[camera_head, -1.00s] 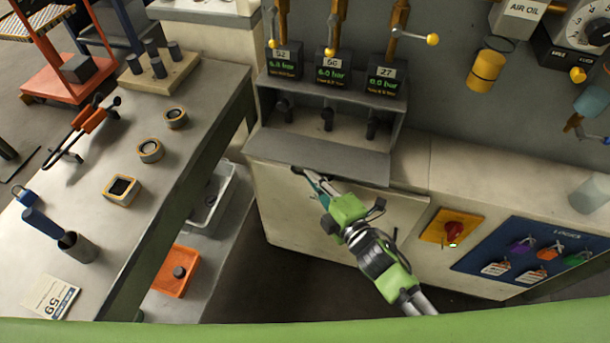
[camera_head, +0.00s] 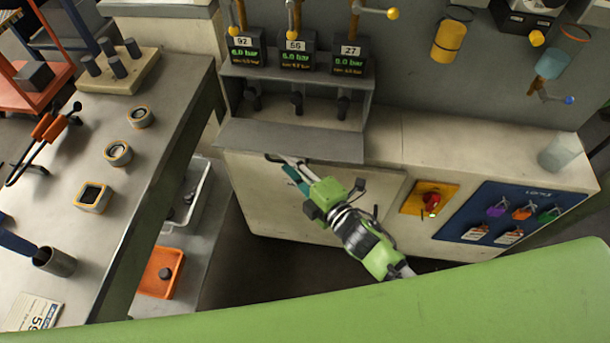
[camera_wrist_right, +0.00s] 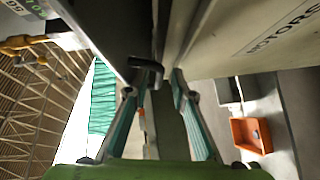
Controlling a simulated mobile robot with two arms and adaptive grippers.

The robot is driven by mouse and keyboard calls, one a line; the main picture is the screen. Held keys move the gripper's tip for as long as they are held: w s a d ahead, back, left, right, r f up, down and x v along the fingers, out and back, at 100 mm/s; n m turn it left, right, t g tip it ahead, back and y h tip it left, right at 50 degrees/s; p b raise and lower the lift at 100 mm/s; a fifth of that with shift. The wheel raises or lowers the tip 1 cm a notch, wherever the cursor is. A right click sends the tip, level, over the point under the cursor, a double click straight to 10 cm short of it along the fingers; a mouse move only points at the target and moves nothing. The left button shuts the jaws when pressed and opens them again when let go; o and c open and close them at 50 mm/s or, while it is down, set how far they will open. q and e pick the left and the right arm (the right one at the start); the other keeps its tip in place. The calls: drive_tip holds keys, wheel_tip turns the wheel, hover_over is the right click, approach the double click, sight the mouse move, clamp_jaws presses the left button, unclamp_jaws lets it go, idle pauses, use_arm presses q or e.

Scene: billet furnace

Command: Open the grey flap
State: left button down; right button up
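The grey flap (camera_head: 290,140) slopes out along the front of a recess below the gauges; the recess shows open above it. My right gripper (camera_head: 284,162) is at the flap's lower front edge. In the right wrist view its two teal fingers (camera_wrist_right: 158,80) stand apart, with a dark hooked handle (camera_wrist_right: 148,67) near the left fingertip. I cannot tell whether a finger touches it. The flap's grey plate (camera_wrist_right: 105,30) fills the upper left there. My left gripper is not in view.
Several dark knobs (camera_head: 297,103) stand inside the recess. A cream cabinet front (camera_head: 255,195) lies below the flap, with a red switch (camera_head: 431,201) to the right. A workbench (camera_head: 60,145) with blocks and rings stands at the left.

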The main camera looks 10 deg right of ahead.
drive_tip(key=v, duration=1.1)
drive_tip(key=shift+d, duration=0.1)
